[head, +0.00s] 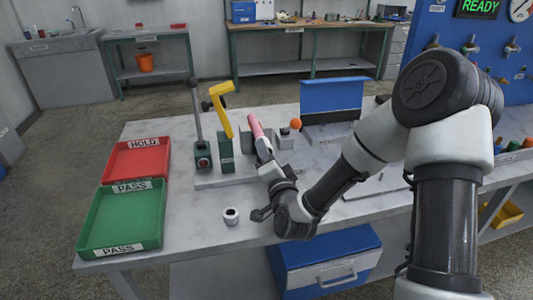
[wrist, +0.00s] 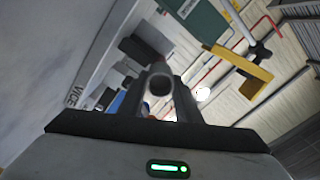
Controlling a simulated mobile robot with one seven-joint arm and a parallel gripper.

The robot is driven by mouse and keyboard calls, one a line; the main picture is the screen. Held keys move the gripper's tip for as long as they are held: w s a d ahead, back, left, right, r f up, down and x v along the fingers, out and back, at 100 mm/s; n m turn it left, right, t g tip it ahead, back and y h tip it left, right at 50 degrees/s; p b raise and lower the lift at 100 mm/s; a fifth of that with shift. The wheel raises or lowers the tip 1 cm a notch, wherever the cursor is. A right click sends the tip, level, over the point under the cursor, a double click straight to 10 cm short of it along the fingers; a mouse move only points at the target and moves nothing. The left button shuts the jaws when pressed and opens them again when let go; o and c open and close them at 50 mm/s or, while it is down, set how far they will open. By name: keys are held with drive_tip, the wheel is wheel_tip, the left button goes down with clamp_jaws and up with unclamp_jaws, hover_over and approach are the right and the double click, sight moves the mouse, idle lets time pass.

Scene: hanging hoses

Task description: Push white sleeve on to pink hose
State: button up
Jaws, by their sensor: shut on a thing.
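The pink hose (head: 256,127) shows in the head view as a short tilted length just beyond my fingertips. My gripper (head: 264,151) points up and left at it, in line with it. In the wrist view my gripper (wrist: 157,98) is shut on a short tube with a dark round opening facing the camera. This tube looks like the white sleeve (wrist: 157,77), grey in shadow. The fingers largely hide it in the head view. I cannot tell whether the sleeve touches the hose or is around it.
A yellow lever (head: 222,97) on a green block and a grey post (head: 197,120) stand left of the hose. Red (head: 107,165) and green (head: 88,217) trays lie further left. A small white ring-topped cylinder (head: 231,216) stands on the open front table.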

drive_tip(key=shift+b+x, duration=0.8)
drive_tip(key=shift+x, duration=0.2)
idle(1.8)
drive_tip(key=shift+w+r, duration=0.2)
drive_tip(key=shift+r, duration=0.05)
drive_tip(key=shift+w+a+r+b, duration=0.15)
drive_tip(key=shift+a+r+b, duration=0.15)
drive_tip(key=shift+b, duration=0.2)
idle(0.7)
drive_tip(key=shift+s+f, duration=0.4)
drive_tip(key=shift+s, duration=0.1)
drive_tip(key=shift+s+d, duration=0.1)
drive_tip(key=shift+s, duration=0.05)
drive_tip(key=shift+b+v, duration=0.35)
drive_tip(key=shift+v, duration=1.4)
drive_tip(key=shift+d+f, duration=0.15)
drive_tip(key=shift+d, duration=0.1)
